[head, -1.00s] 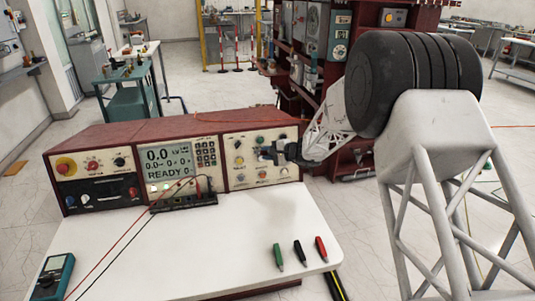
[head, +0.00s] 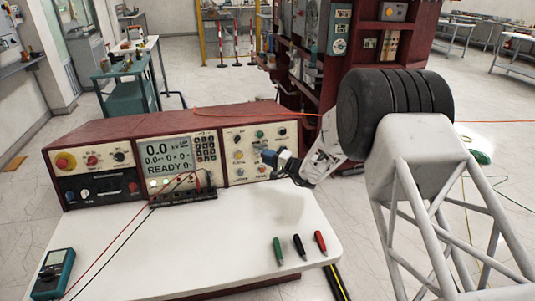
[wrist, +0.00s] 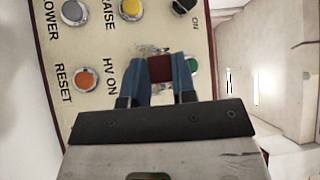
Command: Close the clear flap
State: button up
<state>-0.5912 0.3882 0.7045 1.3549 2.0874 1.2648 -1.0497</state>
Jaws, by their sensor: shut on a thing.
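My gripper (head: 266,155) is at the right-hand section of the control panel (head: 262,157), its blue fingertips in front of the panel face. In the wrist view my gripper (wrist: 160,72) is shut on a dark red piece (wrist: 160,69) between its fingertips. I cannot tell whether this piece belongs to the flap. A faint pale, scratchy patch (wrist: 148,50) shows just beyond the tips. It may be see-through plastic, but I cannot make out the clear flap or its angle. The fingers cover part of the panel around HV ON.
Near the fingers are a green button (wrist: 192,64), an orange RESET button (wrist: 87,82) and a yellow RAISE button (wrist: 130,8).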

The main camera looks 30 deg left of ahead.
jog(key=f+n+y, duration=0.2)
jog(key=n, duration=0.1)
jog(key=shift+w+a+f+g+y, duration=0.2)
jog(key=shift+f+g+y, duration=0.1)
jog(key=shift+g, duration=0.1)
jog(key=shift+w+a+f+n+g+y, duration=0.15)
jog(key=shift+f+n+g+y, duration=0.2)
jog(key=shift+n, duration=0.45)
jog(key=shift+w+a+f+n+g+y, duration=0.1)
jog(key=shift+f+n+g+y, duration=0.25)
jog(key=shift+n, duration=0.45)
jog(key=shift+r+g, duration=0.1)
jog(key=shift+g, duration=0.2)
jog(key=o, duration=0.9)
jog(key=shift+o, duration=0.2)
jog(key=shift+d, duration=0.15)
jog(key=w+d+f, duration=0.1)
jog(key=d, duration=1.3)
jog(key=shift+w+d+f, duration=0.15)
jog(key=shift+w, duration=0.2)
